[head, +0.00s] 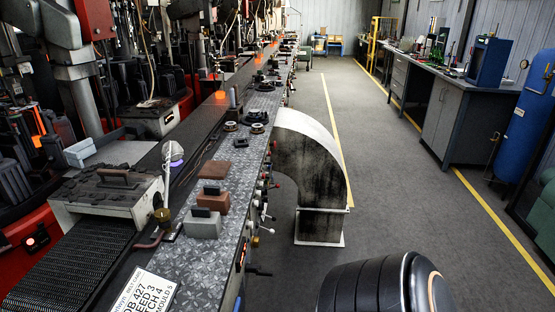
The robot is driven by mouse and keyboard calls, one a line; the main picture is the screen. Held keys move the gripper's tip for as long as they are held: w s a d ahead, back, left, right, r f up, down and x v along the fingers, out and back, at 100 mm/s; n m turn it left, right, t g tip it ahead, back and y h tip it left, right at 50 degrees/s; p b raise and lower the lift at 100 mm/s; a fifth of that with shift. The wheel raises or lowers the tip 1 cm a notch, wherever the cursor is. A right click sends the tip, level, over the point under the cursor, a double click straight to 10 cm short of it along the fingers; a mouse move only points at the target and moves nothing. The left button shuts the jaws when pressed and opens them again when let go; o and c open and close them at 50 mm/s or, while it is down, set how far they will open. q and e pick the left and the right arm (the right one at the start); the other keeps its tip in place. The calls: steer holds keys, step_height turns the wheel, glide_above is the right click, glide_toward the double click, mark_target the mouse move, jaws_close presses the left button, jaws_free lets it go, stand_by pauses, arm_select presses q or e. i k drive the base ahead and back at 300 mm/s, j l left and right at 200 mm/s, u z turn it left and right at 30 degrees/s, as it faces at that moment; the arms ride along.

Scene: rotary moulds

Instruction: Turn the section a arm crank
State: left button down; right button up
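Several small cranks and levers stick out along the right side of the long machine bench (235,195). One lever with a pale knob (270,231) is near the middle of that side. A dark crank handle (258,272) sits lower and nearer. Red-knobbed levers (274,185) show farther along. I cannot tell which of these is the section a arm crank, as no label for it is readable. Neither of my grippers is in view, and nothing is seen touching the cranks.
A large curved grey duct (318,180) stands on the floor right of the bench. Brown and grey blocks (205,222) and a printed sign (143,294) lie on the bench top. Dark machinery crowds the left. The floor aisle (400,200) is clear, with workbenches and a blue tank (523,125) beyond.

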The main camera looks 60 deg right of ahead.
mark_target(251, 268)
steer(key=k+l, duration=0.1)
steer(key=l, duration=0.35)
steer(key=k+l, duration=0.1)
steer(key=l, duration=0.8)
steer(key=k+l, duration=0.15)
steer(key=l, duration=0.35)
